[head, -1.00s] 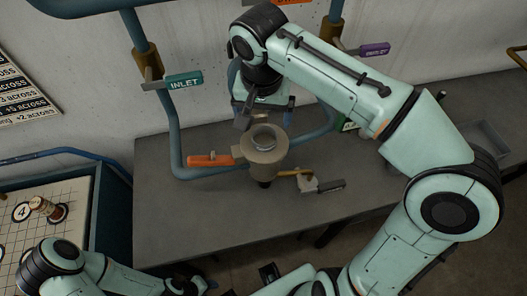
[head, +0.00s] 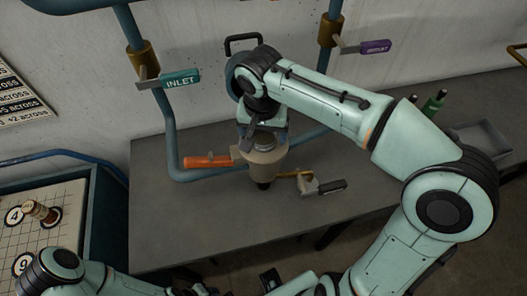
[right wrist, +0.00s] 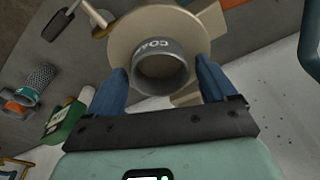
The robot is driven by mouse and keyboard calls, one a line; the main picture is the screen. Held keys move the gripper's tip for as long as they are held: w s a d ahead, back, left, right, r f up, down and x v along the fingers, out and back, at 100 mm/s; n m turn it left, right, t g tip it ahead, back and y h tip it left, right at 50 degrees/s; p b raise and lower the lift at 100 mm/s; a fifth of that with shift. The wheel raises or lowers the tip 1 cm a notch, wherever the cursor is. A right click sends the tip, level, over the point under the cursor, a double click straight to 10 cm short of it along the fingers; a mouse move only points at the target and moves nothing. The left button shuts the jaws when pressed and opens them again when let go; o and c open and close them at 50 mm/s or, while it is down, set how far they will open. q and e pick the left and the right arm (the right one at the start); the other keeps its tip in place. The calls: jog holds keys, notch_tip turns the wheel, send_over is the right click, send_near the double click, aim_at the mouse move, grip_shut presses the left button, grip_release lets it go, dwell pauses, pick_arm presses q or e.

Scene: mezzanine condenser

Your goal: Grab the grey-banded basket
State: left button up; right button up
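The grey-banded basket (right wrist: 160,72) shows in the right wrist view as a round grey ring with partly visible lettering starting "COA". It sits in the mouth of a tan strainer body (head: 262,168); its lower part is hidden inside. My right gripper (right wrist: 162,66) is open, with one blue finger on each side of the grey band. Small gaps seem to show between fingers and band; contact cannot be told. In the head view, my right gripper (head: 263,133) is over the body's mouth. My left arm is at the lower left, its gripper out of frame.
An orange handle (head: 208,161) juts left from the body; a dark-gripped lever (head: 325,187) lies to the right. Blue pipes with INLET (head: 180,80) and purple (head: 375,47) handles stand behind. A mesh cylinder (right wrist: 40,78) lies aside. The table's front left is clear.

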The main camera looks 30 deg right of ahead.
jog(key=c, duration=1.2)
jog(key=shift+r, duration=0.15)
